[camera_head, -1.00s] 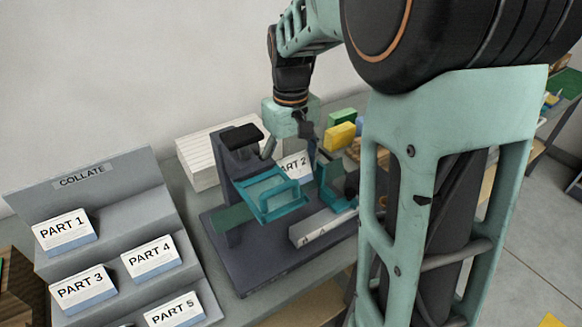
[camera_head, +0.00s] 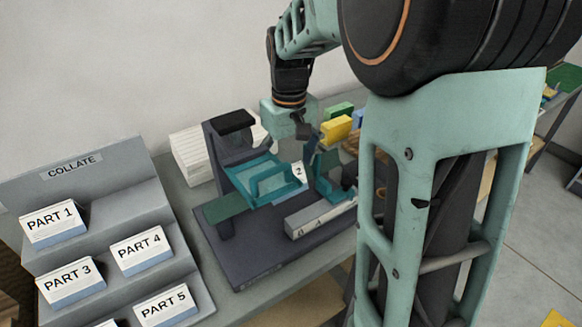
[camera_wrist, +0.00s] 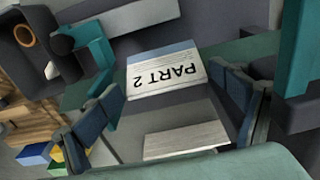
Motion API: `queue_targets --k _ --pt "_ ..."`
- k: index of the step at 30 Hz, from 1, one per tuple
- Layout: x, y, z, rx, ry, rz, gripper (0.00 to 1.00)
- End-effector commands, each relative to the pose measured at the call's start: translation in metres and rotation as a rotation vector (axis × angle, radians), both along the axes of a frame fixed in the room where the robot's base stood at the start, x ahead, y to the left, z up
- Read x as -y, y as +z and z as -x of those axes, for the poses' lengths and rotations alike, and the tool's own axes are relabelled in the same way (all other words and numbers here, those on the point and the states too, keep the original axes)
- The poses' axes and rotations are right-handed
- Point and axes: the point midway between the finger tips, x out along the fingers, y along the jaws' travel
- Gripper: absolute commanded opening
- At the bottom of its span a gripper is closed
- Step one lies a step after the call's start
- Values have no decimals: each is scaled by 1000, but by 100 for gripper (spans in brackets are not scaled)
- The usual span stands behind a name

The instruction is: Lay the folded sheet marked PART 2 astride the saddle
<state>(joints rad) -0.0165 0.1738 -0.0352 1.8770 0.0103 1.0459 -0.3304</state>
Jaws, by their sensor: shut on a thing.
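The folded sheet marked PART 2 (camera_wrist: 168,73) is white with a pale blue band, and its label reads upside down in the wrist view. In the head view only a small white piece of it with the "2" (camera_head: 298,171) shows, at the right side of a teal frame (camera_head: 262,185). My gripper (camera_head: 305,148) is shut on the sheet, above the dark machine. Its two dark blue fingers (camera_wrist: 168,108) flank the sheet in the wrist view. The saddle cannot be clearly told from the machine's other teal parts. Whether the sheet touches it is unclear.
A grey COLLATE rack (camera_head: 95,190) with PART 1, 3, 4 and 5 stands at left. A dark post (camera_head: 222,150) rises left of the teal frame. A light grey lettered bar (camera_head: 318,214) lies in front. Coloured blocks (camera_head: 337,129) stand behind, and a white stack (camera_head: 190,155) at back left.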

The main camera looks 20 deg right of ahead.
Motion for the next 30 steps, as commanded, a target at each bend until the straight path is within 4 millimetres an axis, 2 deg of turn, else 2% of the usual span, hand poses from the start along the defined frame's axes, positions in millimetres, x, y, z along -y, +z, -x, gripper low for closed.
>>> queue_targets --k 1,7,14,15,21,30 --pt "-6 -28 13 -51 18 7 47" --pt "-9 -25 14 -51 19 7 45" --pt "-10 -25 14 -51 18 7 37" --pt "-10 -25 14 -51 18 7 79" --pt "-11 -25 14 -53 15 3 98" --pt "-13 -16 16 -58 12 -3 98"
